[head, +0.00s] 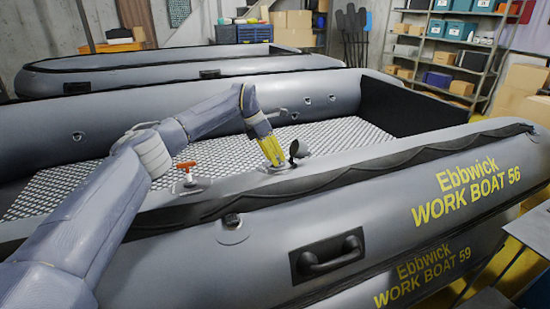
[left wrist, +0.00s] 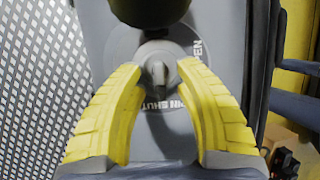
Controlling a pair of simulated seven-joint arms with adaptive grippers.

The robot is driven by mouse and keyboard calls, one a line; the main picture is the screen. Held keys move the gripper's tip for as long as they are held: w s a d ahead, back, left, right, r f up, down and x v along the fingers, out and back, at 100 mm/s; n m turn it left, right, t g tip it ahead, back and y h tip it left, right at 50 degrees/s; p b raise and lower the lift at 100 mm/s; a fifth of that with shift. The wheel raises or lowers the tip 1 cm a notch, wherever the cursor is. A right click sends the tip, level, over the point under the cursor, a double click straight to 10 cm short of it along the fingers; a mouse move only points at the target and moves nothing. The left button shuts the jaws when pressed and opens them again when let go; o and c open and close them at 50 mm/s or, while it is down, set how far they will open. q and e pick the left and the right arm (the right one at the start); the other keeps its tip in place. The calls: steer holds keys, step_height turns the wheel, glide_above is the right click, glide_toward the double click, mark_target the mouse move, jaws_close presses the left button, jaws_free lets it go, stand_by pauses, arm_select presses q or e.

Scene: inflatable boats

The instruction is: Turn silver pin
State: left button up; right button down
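The silver pin (left wrist: 158,72) stands up from a round grey hub on a grey disc (left wrist: 205,75) in the left wrist view. The disc carries white lettering, with "SHUT" and part of "OPEN" readable. My left gripper (left wrist: 160,66) has two yellow fingers spread on either side of the pin, tips beside the hub. I see a gap between the fingers and the pin, so they are not closed on it. In the head view my left gripper (head: 274,162) points down onto the near tube of the boat, and the pin is hidden there. My right gripper is not in view.
A dark round cap (head: 294,150) stands just right of the gripper. A red T-handle (head: 186,167) sits on the tube to the left. The near boat (head: 400,205) has a black carry handle (head: 328,258). Another boat (head: 150,75) and shelves (head: 455,45) stand behind.

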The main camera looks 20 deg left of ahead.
arm_select(q)
jaws_close()
steer(key=shift+n, duration=0.3)
stand_by(0.3)
steer(key=n, duration=0.1)
steer(key=n+t+y, duration=0.1)
steer(key=n, duration=0.1)
steer(key=shift+s+d+n, duration=0.15)
steer(key=shift+n, duration=0.15)
steer(key=n+y, duration=0.1)
steer(key=n, duration=0.3)
steer(key=shift+d+t+y, duration=0.2)
steer(key=shift+t+y, duration=0.2)
steer(key=n, duration=0.1)
steer(key=n+y, duration=0.1)
steer(key=n, duration=0.2)
steer(key=shift+d+r+n+y, duration=0.1)
steer(key=shift+d+n+y, duration=0.15)
steer(key=shift+n+y, duration=0.15)
steer(key=shift+d+n+g+y, duration=0.1)
steer(key=shift+n+g+y, duration=0.2)
steer(key=shift+n, duration=0.8)
steer(key=shift+n+g+y, duration=0.2)
steer(key=shift+n+y, duration=0.2)
steer(key=shift+n, duration=0.7)
